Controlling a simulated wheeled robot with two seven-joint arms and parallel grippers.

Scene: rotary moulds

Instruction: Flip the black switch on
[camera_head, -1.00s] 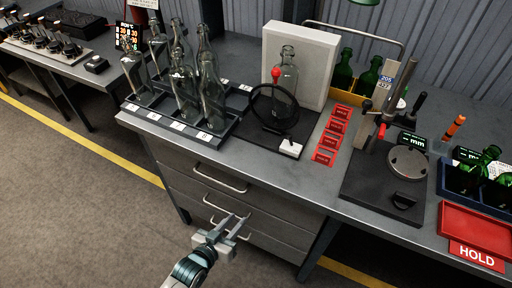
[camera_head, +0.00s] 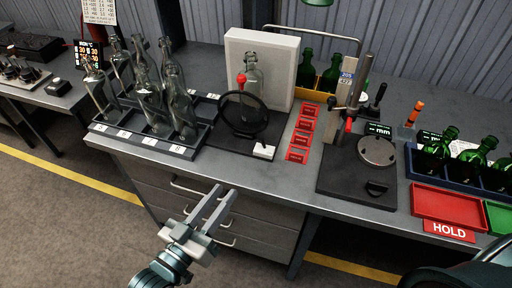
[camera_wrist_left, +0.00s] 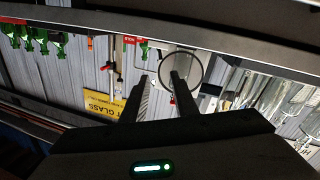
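A small white switch box (camera_head: 263,151) with a tiny dark lever sits at the front right corner of a dark base plate (camera_head: 228,139). The lever's position is too small to tell. Behind it stand a round black-rimmed lens (camera_head: 243,114), a red knob and a clear bottle before a white panel (camera_head: 284,72). My left gripper (camera_head: 226,193) is in front of the drawers, below and left of the switch box, touching nothing. Its fingers are apart and empty in the left wrist view (camera_wrist_left: 159,78), which shows the bench upside down. My right gripper is not seen.
A tray of clear bottles (camera_head: 140,139) stands left of the base. Red tags (camera_head: 298,155) and a gauge stand (camera_head: 357,170) lie to the right, then a red HOLD tray (camera_head: 446,205). The bench's front edge lies between my left gripper and the switch box.

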